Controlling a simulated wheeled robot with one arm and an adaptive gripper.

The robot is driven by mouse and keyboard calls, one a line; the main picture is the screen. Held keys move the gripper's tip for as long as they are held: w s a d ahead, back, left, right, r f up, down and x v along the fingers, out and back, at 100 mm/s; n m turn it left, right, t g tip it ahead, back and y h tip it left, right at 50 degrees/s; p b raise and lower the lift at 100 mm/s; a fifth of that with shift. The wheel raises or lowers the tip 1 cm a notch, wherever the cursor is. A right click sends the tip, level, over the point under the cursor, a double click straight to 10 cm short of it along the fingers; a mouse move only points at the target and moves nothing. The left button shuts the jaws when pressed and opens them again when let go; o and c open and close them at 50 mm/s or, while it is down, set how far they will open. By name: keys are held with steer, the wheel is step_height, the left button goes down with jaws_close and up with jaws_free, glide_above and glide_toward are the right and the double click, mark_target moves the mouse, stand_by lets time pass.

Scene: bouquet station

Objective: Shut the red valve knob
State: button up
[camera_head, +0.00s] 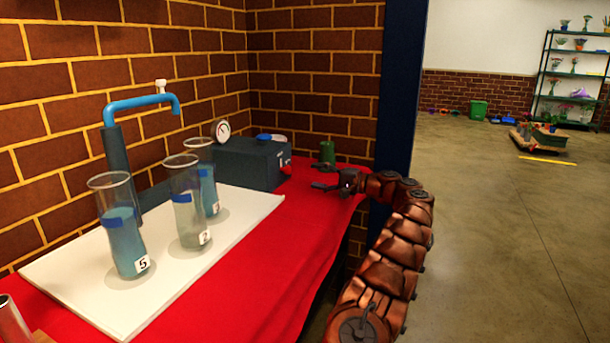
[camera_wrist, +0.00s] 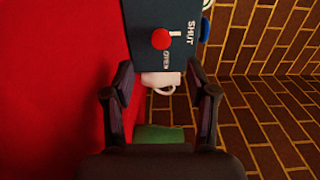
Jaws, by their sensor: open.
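The red valve knob (camera_head: 286,168) is on the right face of a dark box (camera_head: 236,163) at the table's far end. In the wrist view the knob (camera_wrist: 161,39) sits at one end of a short white bar, with the labels SHUT (camera_wrist: 191,33) and OPEN (camera_wrist: 166,60) on the face nearby. My gripper (camera_head: 316,177) is open and empty, to the right of the box and apart from the knob. In the wrist view, the knob lies ahead of the space between my open fingertips (camera_wrist: 160,76).
A white cup (camera_wrist: 160,80) and a green object (camera_wrist: 163,134) show between my fingers. A green canister (camera_head: 327,153) stands behind my gripper. Three glass vases (camera_head: 125,240) stand on a white board (camera_head: 75,270) at left, below a blue tap (camera_head: 140,103). The red tabletop before the box is clear.

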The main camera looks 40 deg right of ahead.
steer(key=shift+v, duration=1.05)
